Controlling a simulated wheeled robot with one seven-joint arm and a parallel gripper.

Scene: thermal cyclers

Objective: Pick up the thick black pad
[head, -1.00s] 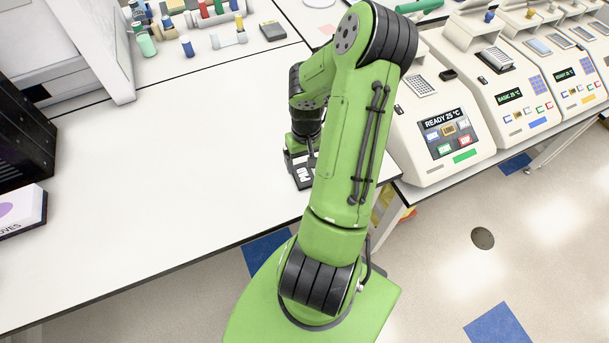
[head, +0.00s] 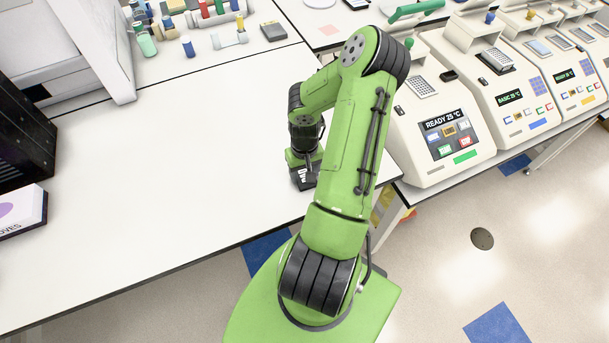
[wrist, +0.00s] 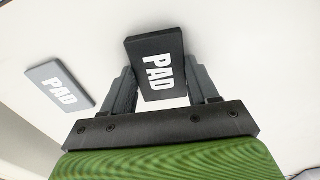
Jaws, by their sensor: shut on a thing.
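The thick black pad (wrist: 156,52), with white "PAD" lettering, sits between the two fingers of my gripper (wrist: 161,80) in the wrist view. The fingers are shut on its two sides. In the head view the black pad (head: 304,180) shows just under my gripper (head: 303,164), near the front right part of the white bench. I cannot tell whether the pad touches the bench top or is slightly above it.
A thinner-looking grey pad (wrist: 60,85), also lettered "PAD", lies to the left in the wrist view. Thermal cyclers (head: 440,135) stand along the right. A glove box (head: 22,212) is at the left bench edge. The bench (head: 180,180) between is clear.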

